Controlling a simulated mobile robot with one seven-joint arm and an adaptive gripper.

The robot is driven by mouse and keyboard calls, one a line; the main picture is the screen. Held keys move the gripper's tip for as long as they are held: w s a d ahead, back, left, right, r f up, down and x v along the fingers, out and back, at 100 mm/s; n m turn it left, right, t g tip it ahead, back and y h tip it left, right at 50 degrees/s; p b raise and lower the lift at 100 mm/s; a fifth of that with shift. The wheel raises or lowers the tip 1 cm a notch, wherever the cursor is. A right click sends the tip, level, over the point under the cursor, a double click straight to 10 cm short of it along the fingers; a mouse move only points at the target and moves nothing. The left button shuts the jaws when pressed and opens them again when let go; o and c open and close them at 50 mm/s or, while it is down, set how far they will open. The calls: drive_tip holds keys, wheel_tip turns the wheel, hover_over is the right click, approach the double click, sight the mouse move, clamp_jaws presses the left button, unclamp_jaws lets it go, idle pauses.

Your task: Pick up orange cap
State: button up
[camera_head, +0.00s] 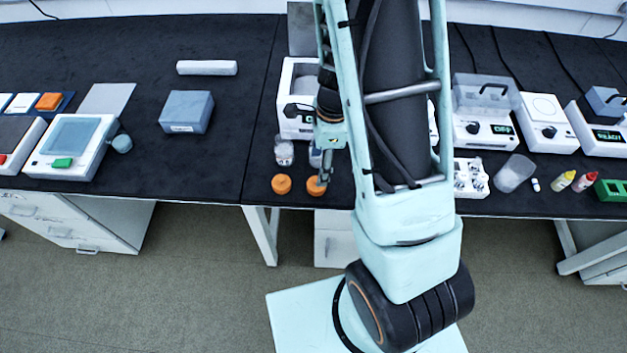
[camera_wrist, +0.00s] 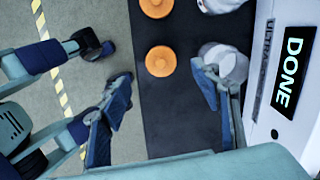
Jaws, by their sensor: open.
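Two round orange caps lie flat on the black bench near its front edge. In the head view, the left cap (camera_head: 281,184) is clear and the right cap (camera_head: 315,188) is partly covered by my gripper (camera_head: 325,178). In the wrist view, one cap (camera_wrist: 161,61) lies just beyond my open fingertips (camera_wrist: 164,90), between their lines. The other cap (camera_wrist: 157,6) is farther off at the top edge. My gripper is empty and above the bench; its exact height over the nearer cap is hard to tell.
Two clear jars, one (camera_head: 284,152) behind the left cap and another (camera_head: 316,156) by my gripper, stand close by. A white ultrasonic device (camera_wrist: 262,80) reading DONE is right in the wrist view. Bare bench (camera_head: 225,165) lies left of the caps.

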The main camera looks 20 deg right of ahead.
drive_tip(key=f, duration=0.5)
drive_tip(key=f+b, duration=0.1)
drive_tip(key=f, duration=0.2)
drive_tip(key=shift+a, duration=0.25)
drive_tip(key=shift+r, duration=0.1)
drive_tip(key=c, duration=1)
drive_tip(key=shift+r, duration=0.1)
